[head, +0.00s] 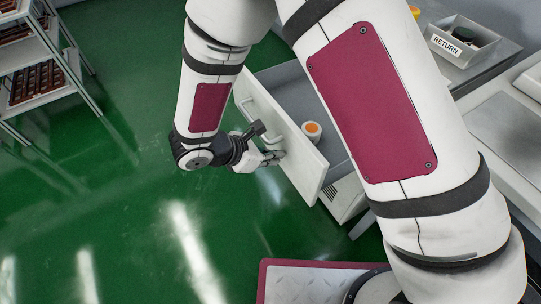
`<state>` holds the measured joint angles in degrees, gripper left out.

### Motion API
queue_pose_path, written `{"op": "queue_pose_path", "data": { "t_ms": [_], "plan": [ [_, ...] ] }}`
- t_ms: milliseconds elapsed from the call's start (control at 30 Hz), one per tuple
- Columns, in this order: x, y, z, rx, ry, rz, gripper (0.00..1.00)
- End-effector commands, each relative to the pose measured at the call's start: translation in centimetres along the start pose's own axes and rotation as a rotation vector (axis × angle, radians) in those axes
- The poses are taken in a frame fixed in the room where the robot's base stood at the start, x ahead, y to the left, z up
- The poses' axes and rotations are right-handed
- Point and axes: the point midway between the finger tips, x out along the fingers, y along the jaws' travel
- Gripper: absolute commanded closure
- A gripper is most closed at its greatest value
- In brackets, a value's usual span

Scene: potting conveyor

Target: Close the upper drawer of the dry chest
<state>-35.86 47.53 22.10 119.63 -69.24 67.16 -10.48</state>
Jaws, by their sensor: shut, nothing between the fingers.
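The upper drawer (306,172) of the dry chest (346,203) stands open, its white front panel facing left in the head view. A pale jar with an orange lid (311,129) sits inside the drawer. My gripper (277,156) is shut and empty, at the outer face of the drawer front near its handle (279,121). I cannot tell whether the fingers touch the panel. My arm hides part of the drawer and much of the chest.
A grey bin marked RETURN (460,57) stands on the bench at the upper right, with dark items in it. A metal rack (47,48) with trays stands at the upper left. The green floor (110,180) left of the drawer is clear.

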Motion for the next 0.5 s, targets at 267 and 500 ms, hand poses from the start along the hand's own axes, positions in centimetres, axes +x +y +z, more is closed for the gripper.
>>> {"op": "queue_pose_path", "data": {
  "t_ms": [267,500],
  "plan": [
    [3.8,0.0,3.4,0.004,-0.004,-0.004,1.00],
    [8.7,-0.1,7.9,0.004,-0.004,-0.005,1.00]
  ]
}}
